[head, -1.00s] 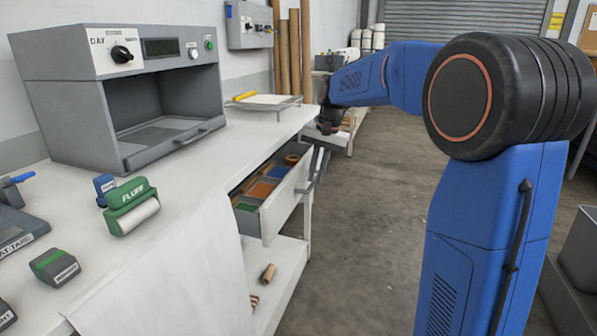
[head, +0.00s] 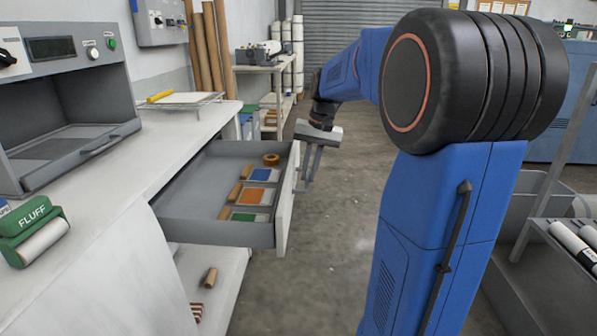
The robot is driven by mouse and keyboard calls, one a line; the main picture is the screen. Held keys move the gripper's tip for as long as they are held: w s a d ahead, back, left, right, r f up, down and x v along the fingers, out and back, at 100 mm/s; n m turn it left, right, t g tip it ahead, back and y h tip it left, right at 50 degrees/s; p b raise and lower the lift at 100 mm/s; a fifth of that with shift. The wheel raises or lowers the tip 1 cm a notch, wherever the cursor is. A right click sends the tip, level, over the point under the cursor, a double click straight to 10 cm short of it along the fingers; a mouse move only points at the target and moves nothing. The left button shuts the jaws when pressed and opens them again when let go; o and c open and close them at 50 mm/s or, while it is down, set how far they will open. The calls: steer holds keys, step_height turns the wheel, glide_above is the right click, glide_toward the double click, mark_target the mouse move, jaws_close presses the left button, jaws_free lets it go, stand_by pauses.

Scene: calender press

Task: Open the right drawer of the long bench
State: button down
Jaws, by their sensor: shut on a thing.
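The right drawer (head: 218,231) of the long white bench (head: 120,185) stands pulled far out over the floor. Its grey tray shows, with the white front panel (head: 285,207) facing right. Inside lie an orange-brown roll of tape (head: 271,160) and several blue, orange and green pads beside wooden pieces. My gripper (head: 308,172) is at the outer side of the drawer front, pointing down, shut on the drawer handle. The handle is small and partly hidden by the fingers.
A grey light booth (head: 75,125), a green FLUFF roller (head: 35,232) and a wire rack (head: 185,101) stand on the bench top. A lower shelf (head: 215,268) holds a wooden roll. A grey cart (head: 560,240) stands at the right. Floor between is clear.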

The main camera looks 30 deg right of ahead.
steer(key=shift+s+d, duration=0.1)
steer(key=shift+d, duration=0.05)
steer(key=c, duration=1.8)
jaws_free()
steer(key=shift+r, duration=0.1)
steer(key=d+r, duration=0.1)
steer(key=r, duration=0.4)
steer(key=s+r, duration=0.1)
steer(key=r, duration=0.5)
steer(key=d+r, duration=0.1)
steer(key=r, duration=0.5)
steer(key=shift+s+d, duration=0.3)
steer(key=shift+s, duration=0.1)
steer(key=shift+s, duration=0.1)
